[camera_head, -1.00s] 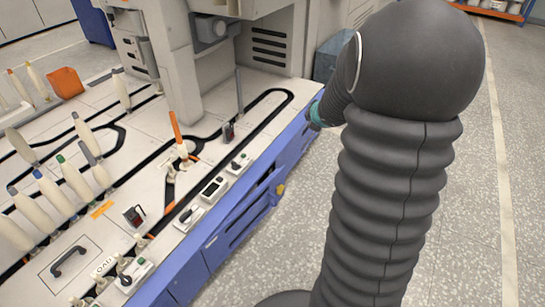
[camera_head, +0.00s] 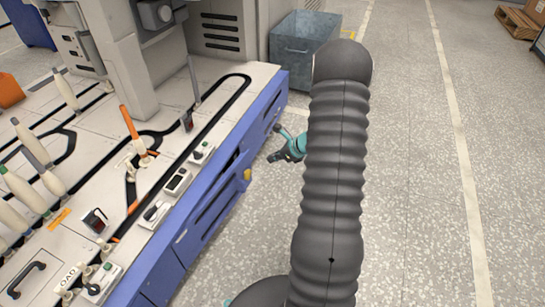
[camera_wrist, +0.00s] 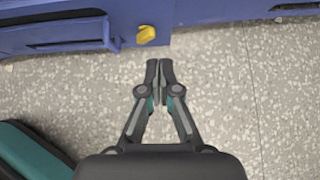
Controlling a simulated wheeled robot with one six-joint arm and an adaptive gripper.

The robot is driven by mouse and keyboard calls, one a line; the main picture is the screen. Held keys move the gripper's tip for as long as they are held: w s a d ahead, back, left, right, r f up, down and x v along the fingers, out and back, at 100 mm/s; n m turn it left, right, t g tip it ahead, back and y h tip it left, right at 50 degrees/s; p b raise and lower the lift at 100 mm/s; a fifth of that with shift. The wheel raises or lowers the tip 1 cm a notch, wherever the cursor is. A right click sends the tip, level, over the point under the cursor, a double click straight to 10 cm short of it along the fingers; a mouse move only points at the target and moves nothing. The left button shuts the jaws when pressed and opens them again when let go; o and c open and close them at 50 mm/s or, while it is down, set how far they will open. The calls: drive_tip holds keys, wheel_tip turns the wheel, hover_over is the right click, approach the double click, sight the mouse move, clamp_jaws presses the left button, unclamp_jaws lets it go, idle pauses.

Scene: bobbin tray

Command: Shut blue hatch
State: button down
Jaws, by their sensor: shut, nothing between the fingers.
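The blue hatch (camera_head: 212,212) is a slotted panel low on the blue side of the machine. Its lower left part also shows at the top left of the wrist view (camera_wrist: 60,40), with one edge standing a little out from the side; how far it is open I cannot tell. A yellow knob (camera_head: 247,175) sits just beyond the hatch's far end and shows in the wrist view (camera_wrist: 146,35). My gripper (camera_wrist: 160,72) is shut and empty, its fingertips pointing at the blue side, short of the knob and apart from it. In the head view my gripper (camera_head: 279,155) is partly hidden by my arm.
The white machine top (camera_head: 120,190) carries bobbins, black tracks and small switch boxes. A grey metal bin (camera_head: 303,48) stands beyond the machine's far corner. A wooden pallet (camera_head: 520,20) lies at the far right. The speckled floor (camera_head: 410,170) beside the machine is clear.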

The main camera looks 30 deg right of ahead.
drive_tip(key=shift+w+a+f, duration=0.75)
drive_tip(key=shift+w+f, duration=0.05)
drive_tip(key=shift+w, duration=0.45)
drive_tip(key=shift+w+a+f, duration=0.8)
drive_tip(key=shift+w, duration=0.5)
drive_tip(key=shift+w+a+f, duration=0.75)
drive_tip(key=shift+w+f, duration=0.05)
drive_tip(key=shift+w, duration=0.45)
